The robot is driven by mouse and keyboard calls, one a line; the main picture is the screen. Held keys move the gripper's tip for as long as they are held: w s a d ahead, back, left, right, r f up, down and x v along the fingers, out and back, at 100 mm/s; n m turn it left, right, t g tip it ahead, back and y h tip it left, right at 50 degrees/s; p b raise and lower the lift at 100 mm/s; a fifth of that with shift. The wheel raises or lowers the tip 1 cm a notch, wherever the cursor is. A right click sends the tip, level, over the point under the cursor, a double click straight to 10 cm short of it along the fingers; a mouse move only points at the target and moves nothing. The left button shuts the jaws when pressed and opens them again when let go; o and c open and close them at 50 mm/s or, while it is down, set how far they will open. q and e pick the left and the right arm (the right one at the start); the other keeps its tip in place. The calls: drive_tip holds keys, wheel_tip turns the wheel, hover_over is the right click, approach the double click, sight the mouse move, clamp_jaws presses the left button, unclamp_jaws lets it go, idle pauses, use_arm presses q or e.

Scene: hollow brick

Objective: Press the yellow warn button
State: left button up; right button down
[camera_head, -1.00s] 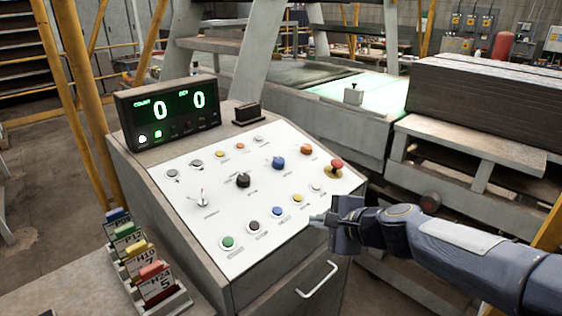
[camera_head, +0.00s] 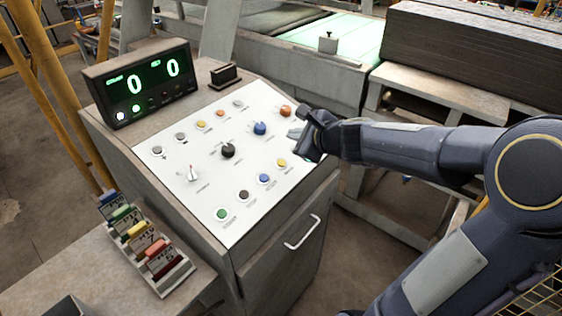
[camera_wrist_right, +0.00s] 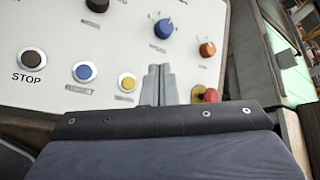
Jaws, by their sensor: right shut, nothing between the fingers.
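The yellow button (camera_head: 282,163) is in the panel's bottom row, right of a blue button (camera_head: 264,179). It also shows in the wrist view (camera_wrist_right: 127,83), left of my fingertips; its label is too blurred to read. My right gripper (camera_head: 294,133) is shut and empty over the panel's right side, up and right of the yellow button and apart from it. Its closed fingers (camera_wrist_right: 160,70) point up the panel in the wrist view. The arm hides the red mushroom button in the head view. My left gripper is out of view.
The white sloped panel (camera_head: 215,205) has several other buttons and knobs close by. A red mushroom button (camera_wrist_right: 211,95) sits just right of my fingers. A display box (camera_head: 150,100) stands behind the panel, a tag rack (camera_head: 180,272) at lower left.

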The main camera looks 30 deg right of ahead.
drive_tip(key=shift+w+a+f+b, duration=0.15)
drive_tip(key=shift+w+f+b, duration=0.2)
drive_tip(key=shift+f+b, duration=1)
drive_tip(key=shift+w+a+f+b, duration=0.15)
drive_tip(key=shift+w+f+b, duration=0.25)
drive_tip(key=shift+f+b, duration=0.9)
drive_tip(key=shift+w+a+f+b, duration=0.15)
drive_tip(key=shift+w+f+b, duration=0.2)
drive_tip(key=shift+f+b, duration=1)
drive_tip(key=shift+f, duration=0.2)
drive_tip(key=shift+w+f, duration=0.1)
drive_tip(key=shift+f, duration=0.25)
drive_tip(key=shift+w+a+f+b, duration=0.1)
drive_tip(key=shift+f+b, duration=0.3)
drive_tip(key=shift+b, duration=0.25)
drive_tip(key=shift+r, duration=0.1)
drive_tip(key=shift+s+r+p, duration=0.25)
drive_tip(key=shift+r+p, duration=0.45)
drive_tip(key=r+p, duration=0.3)
drive_tip(key=s+r+p, duration=0.1)
drive_tip(key=shift+s+d+r+p, duration=0.1)
drive_tip(key=shift+d+r+p, duration=0.2)
drive_tip(key=shift+d+r, duration=0.1)
